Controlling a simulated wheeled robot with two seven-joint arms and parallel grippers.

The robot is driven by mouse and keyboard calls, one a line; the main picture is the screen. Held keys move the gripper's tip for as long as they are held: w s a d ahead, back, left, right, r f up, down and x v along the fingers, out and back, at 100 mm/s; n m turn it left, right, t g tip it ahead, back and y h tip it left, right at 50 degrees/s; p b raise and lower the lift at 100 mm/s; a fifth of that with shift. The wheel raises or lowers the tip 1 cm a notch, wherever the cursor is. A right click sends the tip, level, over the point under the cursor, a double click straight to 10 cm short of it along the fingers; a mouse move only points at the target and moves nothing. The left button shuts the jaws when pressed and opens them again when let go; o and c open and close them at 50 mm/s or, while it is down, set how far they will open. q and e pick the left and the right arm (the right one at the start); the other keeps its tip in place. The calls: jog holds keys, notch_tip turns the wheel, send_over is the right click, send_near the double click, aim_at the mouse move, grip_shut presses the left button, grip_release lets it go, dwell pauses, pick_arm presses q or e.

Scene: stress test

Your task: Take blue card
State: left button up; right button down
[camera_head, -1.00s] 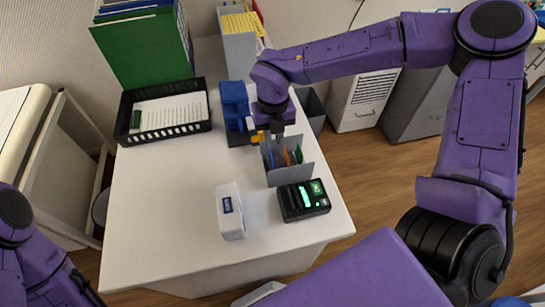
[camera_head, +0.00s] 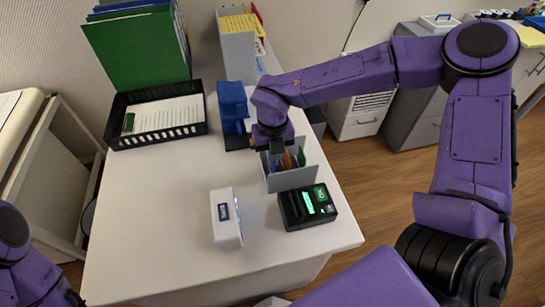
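A grey card holder (camera_head: 290,178) stands on the white table with several coloured cards in it. An orange card (camera_head: 288,160) and a green card (camera_head: 301,156) stick up in it. A small blue edge (camera_head: 272,166) shows at its left, mostly hidden, and may be the blue card. My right gripper (camera_head: 275,152) points down at the holder's back left, right over the cards. Its fingertips are too small and hidden to show whether they are open or shut. Of my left arm only purple links show at the lower left; its gripper is out of view.
A black card reader (camera_head: 307,207) with a green screen stands just in front of the holder. A white box (camera_head: 226,218) stands to its left. A blue device (camera_head: 233,115) is close behind my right gripper. A black tray (camera_head: 158,135) with papers lies at the back left. The table's front left is clear.

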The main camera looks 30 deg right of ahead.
notch_tip(320, 180, up, 6)
jog(key=p, duration=0.5)
jog(key=shift+f, duration=0.25)
jog(key=shift+s+f, duration=0.1)
jog(key=shift+f, duration=0.1)
jog(key=shift+r, duration=0.15)
notch_tip(320, 180, up, 5)
jog(key=p, duration=0.4)
jog(key=shift+f, duration=0.2)
